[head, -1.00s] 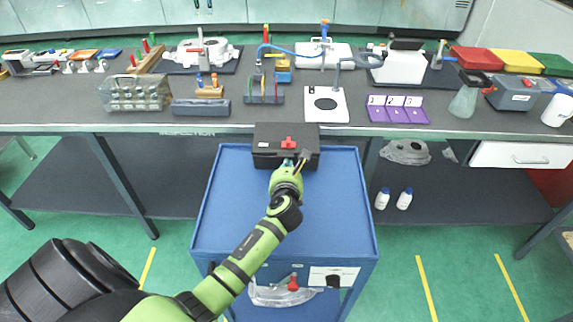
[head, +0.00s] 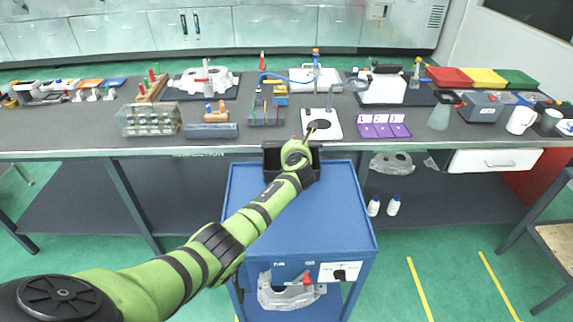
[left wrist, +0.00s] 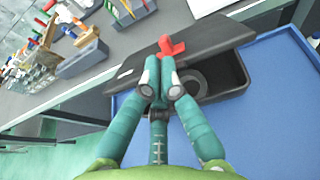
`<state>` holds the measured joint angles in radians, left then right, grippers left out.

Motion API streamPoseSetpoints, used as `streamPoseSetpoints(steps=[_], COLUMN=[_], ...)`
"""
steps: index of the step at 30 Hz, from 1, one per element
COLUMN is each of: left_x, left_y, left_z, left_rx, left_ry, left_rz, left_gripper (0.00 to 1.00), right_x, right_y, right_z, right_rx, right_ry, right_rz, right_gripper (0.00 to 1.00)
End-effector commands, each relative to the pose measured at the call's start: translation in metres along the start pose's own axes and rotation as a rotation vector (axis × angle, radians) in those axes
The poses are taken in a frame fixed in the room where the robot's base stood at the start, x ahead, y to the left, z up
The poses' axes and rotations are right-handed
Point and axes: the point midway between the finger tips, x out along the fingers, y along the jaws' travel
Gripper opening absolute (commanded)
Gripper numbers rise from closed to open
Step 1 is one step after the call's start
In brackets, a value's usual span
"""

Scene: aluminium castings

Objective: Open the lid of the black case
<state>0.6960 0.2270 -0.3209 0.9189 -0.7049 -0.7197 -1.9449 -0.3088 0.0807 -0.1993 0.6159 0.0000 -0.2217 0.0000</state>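The black case (head: 318,170) stands at the far end of the blue cart top, mostly covered by my left arm in the head view. In the left wrist view its lid (left wrist: 215,42) is tilted partly up, and the open case body (left wrist: 236,80) shows a dark inside with a grey ring-shaped thing (left wrist: 193,78). A red handle (left wrist: 171,47) sits on the lid. My left gripper (left wrist: 159,65) has its teal fingertips close together at the lid, right by the handle; whether they pinch any part of it is unclear. My right gripper is not in view.
The blue cart top (head: 315,215) is clear in front of the case. The workbench behind holds a white plate with a black disc (head: 318,126), a purple tray (head: 382,126), a grey bar block (head: 210,131) and a clear bin (head: 150,122).

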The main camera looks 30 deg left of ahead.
Motion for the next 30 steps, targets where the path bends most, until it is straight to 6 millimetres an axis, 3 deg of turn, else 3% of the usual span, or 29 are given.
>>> streamPoseSetpoints(steps=[3,12,30], left_x=[0.011,0.03,0.031], left_y=[-0.003,-0.004,-0.004], left_z=[0.022,0.057,0.059], left_rx=[-0.001,-0.001,0.0], left_ry=[-0.003,0.0,0.001], left_rz=[0.0,0.0,-0.002], left_gripper=[0.0,0.0,0.0], right_x=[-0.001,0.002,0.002], right_y=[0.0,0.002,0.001], right_z=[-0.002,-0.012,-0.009], right_rx=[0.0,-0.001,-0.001], right_ry=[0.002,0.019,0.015], right_rz=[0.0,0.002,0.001], right_gripper=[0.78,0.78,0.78])
